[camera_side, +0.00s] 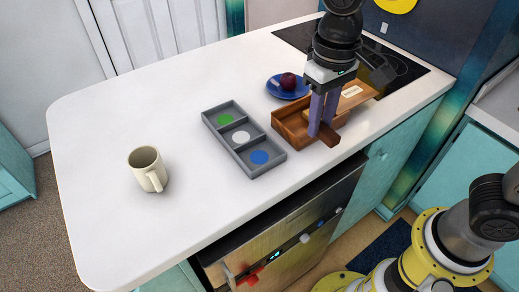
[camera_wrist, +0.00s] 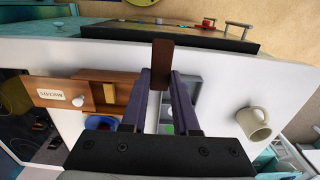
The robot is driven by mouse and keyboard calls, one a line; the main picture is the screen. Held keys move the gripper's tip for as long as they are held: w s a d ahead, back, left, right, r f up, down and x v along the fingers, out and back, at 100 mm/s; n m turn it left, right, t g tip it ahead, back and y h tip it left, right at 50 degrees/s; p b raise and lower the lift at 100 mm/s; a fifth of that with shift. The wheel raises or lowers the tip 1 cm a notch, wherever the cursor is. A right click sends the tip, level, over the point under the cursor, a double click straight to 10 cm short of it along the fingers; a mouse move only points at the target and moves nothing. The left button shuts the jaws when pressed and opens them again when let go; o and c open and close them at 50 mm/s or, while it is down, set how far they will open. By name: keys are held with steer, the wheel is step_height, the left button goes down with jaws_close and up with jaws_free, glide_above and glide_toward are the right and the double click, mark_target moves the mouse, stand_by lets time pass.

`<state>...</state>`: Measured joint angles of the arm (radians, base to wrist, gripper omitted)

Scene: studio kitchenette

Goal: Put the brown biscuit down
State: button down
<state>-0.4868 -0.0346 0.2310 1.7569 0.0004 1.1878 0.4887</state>
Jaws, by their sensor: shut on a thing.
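The brown biscuit (camera_side: 328,135) is a flat dark-brown bar. My gripper (camera_side: 319,131) is shut on it, with its purple fingers pointing down. In the wrist view the biscuit (camera_wrist: 162,58) sticks out beyond the fingertips of my gripper (camera_wrist: 161,76). In the side view it shows in front of the wooden box (camera_side: 283,128), near the counter's front edge. I cannot tell its exact height or whether it touches anything. The box has a labelled wooden top (camera_wrist: 58,94) and an open part with a tan piece (camera_wrist: 110,93) inside.
A grey tray (camera_side: 212,131) has three compartments with green, white and blue discs. A blue plate (camera_side: 275,89) holds a dark red round thing. A cream mug (camera_side: 143,169) stands at left. A black hob (camera_side: 408,70) lies behind. The white counter (camera_side: 120,115) is otherwise largely clear.

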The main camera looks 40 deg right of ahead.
steer(key=w+a+f, duration=0.4)
steer(key=w, duration=0.3)
glide_above(256, 154)
steer(key=s, duration=0.1)
steer(key=f, duration=0.4)
steer(key=shift+d+f, duration=0.1)
steer(key=shift+d, duration=0.25)
steer(key=shift+w+a+f, duration=0.25)
steer(key=shift+w+f, duration=0.2)
steer(key=shift+f, duration=0.15)
steer(key=shift+w+f, duration=0.1)
steer(key=shift+f, duration=1.6)
steer(key=c, duration=0.7)
jaws_free()
steer(key=shift+f, duration=0.15)
